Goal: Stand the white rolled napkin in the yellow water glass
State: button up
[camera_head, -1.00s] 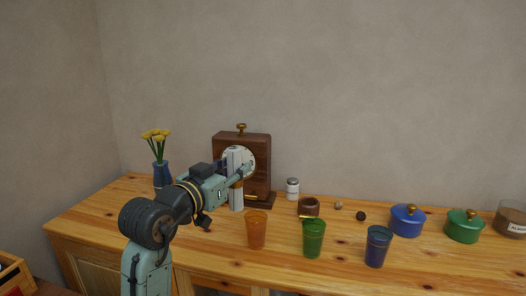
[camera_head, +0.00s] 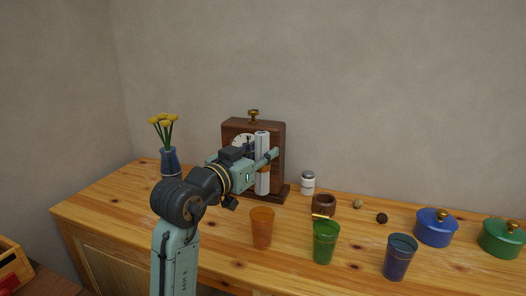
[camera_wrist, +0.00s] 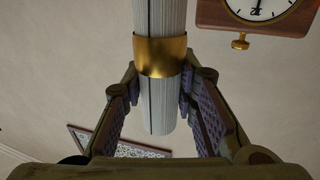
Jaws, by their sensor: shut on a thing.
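The white rolled napkin (camera_head: 262,147) stands nearly upright in my gripper (camera_head: 264,160), in front of the wooden clock. In the wrist view the napkin (camera_wrist: 155,105) has a gold ring (camera_wrist: 160,56) around it. The fingers of my gripper (camera_wrist: 161,100) are shut on it from both sides. No plainly yellow glass shows; the closest in colour is an amber-orange glass (camera_head: 262,229) on the counter, just below and in front of the napkin. Its inside cannot be seen clearly. The napkin's lower end appears above and behind that glass, apart from it.
A green glass (camera_head: 324,243) and a blue glass (camera_head: 398,259) stand to the right. Behind are the clock (camera_head: 276,145), a shaker (camera_head: 308,183), a small wooden bowl (camera_head: 351,205) and lidded pots (camera_head: 436,231). A flower vase (camera_head: 170,162) stands at left.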

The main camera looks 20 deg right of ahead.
notch_tip(320, 180, down, 12)
jog(key=b, duration=0.8)
jog(key=shift+b, duration=0.4)
jog(key=o, duration=1.2)
jog(key=v, duration=1.2)
